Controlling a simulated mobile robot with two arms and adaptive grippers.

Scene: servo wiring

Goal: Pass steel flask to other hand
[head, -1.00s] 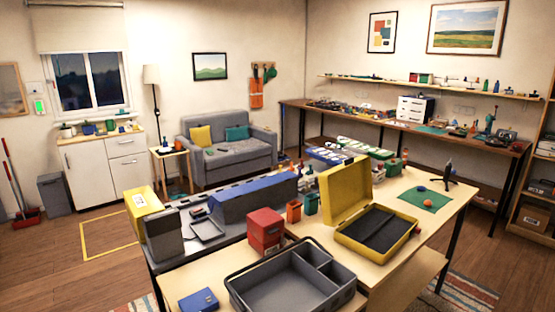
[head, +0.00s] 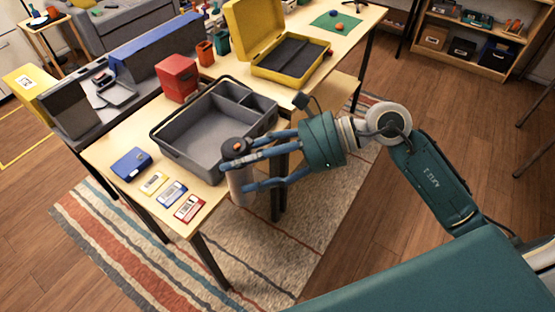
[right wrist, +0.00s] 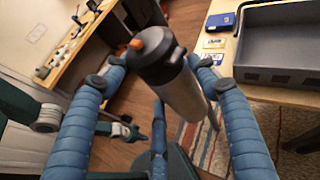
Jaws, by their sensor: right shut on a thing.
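The steel flask (head: 239,187) has a silver body and a dark cap with an orange spot. My right gripper (head: 246,171) is shut on it, with blue fingers around its upper part. The flask hangs nearly upright in front of the table's edge, over the striped rug. In the right wrist view the flask (right wrist: 184,95) is between the fingers of my right gripper (right wrist: 155,83), its cap toward the camera. My left gripper does not show in the head view. Teal and grey parts at the left of the right wrist view look like my other arm, without clear fingers.
A grey tray (head: 187,161) with compartments is on the table just behind the flask. A blue box (head: 131,163) and several small cards lie left of it. A red box (head: 177,78) and an open yellow case (head: 256,72) stand farther back. Floor in front is clear.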

